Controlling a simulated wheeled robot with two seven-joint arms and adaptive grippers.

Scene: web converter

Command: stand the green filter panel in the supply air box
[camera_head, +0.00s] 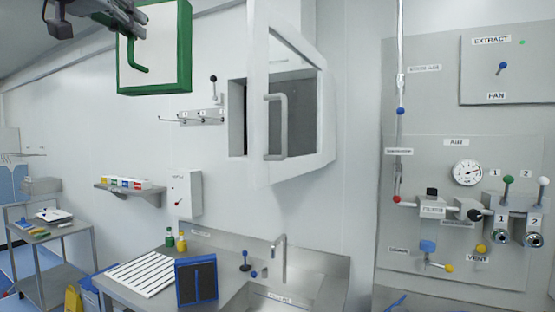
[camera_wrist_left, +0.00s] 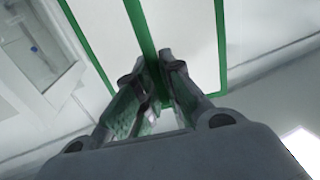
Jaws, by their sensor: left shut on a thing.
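The green filter panel (camera_head: 165,50), a white panel in a green frame with a green handle, is held up in the air at the upper left of the head view. My left gripper (camera_head: 133,36) is shut on its handle. In the left wrist view the fingers (camera_wrist_left: 155,85) close around the green handle, with the white panel face (camera_wrist_left: 185,35) behind. A white wall box (camera_head: 322,110), probably the supply air box, is at the centre, right of the panel and apart from it. Its handled door (camera_head: 257,80) stands open, partly hiding the dark inside. My right gripper is not in view.
A blue-framed dark panel (camera_head: 196,282) leans on the counter beside a white slatted rack (camera_head: 140,272). A tap (camera_head: 280,255) stands at the sink. A hook rail (camera_head: 200,117) is on the wall between panel and box. Valves and a gauge (camera_head: 467,172) are at right.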

